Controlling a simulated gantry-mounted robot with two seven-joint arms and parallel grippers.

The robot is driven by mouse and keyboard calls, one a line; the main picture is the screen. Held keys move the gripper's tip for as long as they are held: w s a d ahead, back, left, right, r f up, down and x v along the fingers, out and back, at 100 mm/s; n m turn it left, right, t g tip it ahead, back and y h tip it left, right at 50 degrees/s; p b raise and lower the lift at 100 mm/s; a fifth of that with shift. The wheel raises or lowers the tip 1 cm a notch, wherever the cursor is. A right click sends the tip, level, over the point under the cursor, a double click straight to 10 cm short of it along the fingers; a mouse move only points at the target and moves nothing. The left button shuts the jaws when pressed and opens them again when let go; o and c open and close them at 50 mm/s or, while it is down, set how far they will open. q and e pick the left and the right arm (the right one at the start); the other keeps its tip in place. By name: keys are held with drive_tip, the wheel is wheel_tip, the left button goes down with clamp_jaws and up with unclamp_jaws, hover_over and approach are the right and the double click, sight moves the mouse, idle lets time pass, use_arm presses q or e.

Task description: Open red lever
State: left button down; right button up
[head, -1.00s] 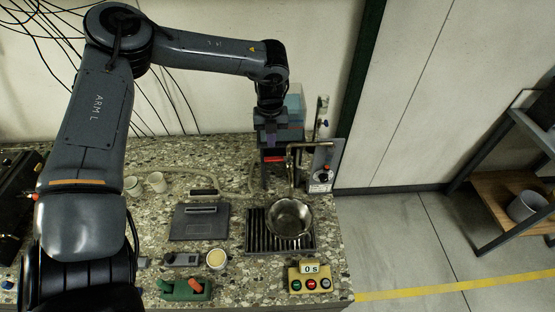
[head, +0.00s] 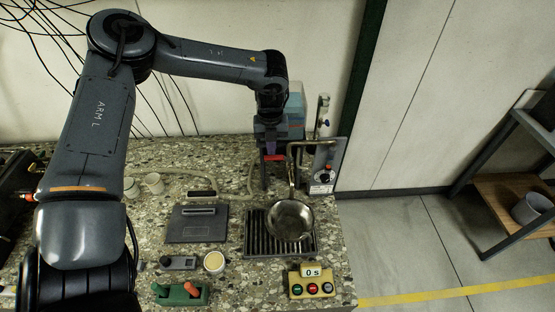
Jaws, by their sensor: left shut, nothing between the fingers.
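A red lever (head: 275,157) shows as a short, roughly level bar at the back of the counter, in front of the blue tank (head: 295,112). My left gripper (head: 270,149) reaches down from above, close to the lever. Its fingers are shut and empty. They partly overlap the lever in the picture, and I cannot tell whether they touch it. The tank is partly hidden behind my left wrist. My right gripper is not in view.
A metal pan (head: 291,221) sits on a slotted drain (head: 254,235) below a bent pipe. A grey panel with a dial (head: 325,178) stands right of the lever. A green block with green and orange handles (head: 180,295) and a yellow button box (head: 312,285) are nearer.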

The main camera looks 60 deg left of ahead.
sight(272, 157)
use_arm(q)
drive_tip(key=shift+s+d, duration=0.7)
drive_tip(key=shift+d, duration=0.4)
drive_tip(key=shift+s+d, duration=0.45)
drive_tip(key=shift+d, duration=0.45)
drive_tip(key=shift+s+d+b, duration=0.1)
drive_tip(key=shift+d+b, duration=0.25)
drive_tip(key=shift+d, duration=0.6)
